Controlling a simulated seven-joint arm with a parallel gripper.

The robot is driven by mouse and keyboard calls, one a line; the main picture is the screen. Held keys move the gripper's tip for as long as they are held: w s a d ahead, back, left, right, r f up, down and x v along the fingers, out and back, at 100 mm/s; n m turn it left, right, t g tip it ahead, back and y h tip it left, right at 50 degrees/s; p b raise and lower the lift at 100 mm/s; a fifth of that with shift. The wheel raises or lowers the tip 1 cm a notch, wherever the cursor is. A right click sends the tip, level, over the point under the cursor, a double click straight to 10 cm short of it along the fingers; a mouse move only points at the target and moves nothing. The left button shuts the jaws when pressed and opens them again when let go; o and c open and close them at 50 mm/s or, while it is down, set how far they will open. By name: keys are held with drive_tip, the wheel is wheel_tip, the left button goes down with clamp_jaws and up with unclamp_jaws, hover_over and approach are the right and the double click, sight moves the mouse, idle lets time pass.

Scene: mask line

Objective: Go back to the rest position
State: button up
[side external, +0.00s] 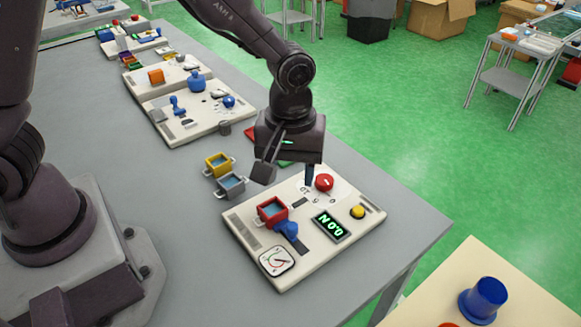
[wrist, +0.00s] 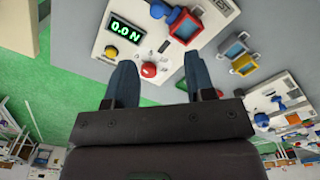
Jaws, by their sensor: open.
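My gripper (side external: 288,176) hangs above the far part of a cream test panel (side external: 322,257). Its two fingers are apart with nothing between them, as the wrist view (wrist: 158,80) also shows. The panel carries a red knob (side external: 324,183), a yellow button (side external: 358,212) and a green-lit display (side external: 331,226) that reads 0.0 N in the wrist view. A red square cup (side external: 272,211) stands on the panel by a blue part (side external: 287,230). A round dial (side external: 277,261) sits at the near corner.
A yellow cup (side external: 219,166) and a grey cup (side external: 231,185) stand on the grey table left of the panel. More panels with parts (side external: 186,113) line the table behind. A cream table with a blue cylinder (side external: 484,300) is at the lower right. Green floor lies beyond.

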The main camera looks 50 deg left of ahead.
idle(0.3)
drive_tip(key=s+a+r+m+t, duration=0.2)
drive_tip(key=s+a+r+m, duration=0.2)
drive_tip(key=r, duration=0.5)
drive_tip(key=s+a+r+m+t, duration=0.3)
drive_tip(key=s+a+r+m, duration=0.2)
drive_tip(key=s+a+r, duration=0.3)
drive_tip(key=shift+s+a+r+t, duration=0.15)
drive_tip(key=shift+s+r+t, duration=0.25)
drive_tip(key=shift+s, duration=0.8)
drive_tip(key=shift+r, duration=0.1)
idle(1.6)
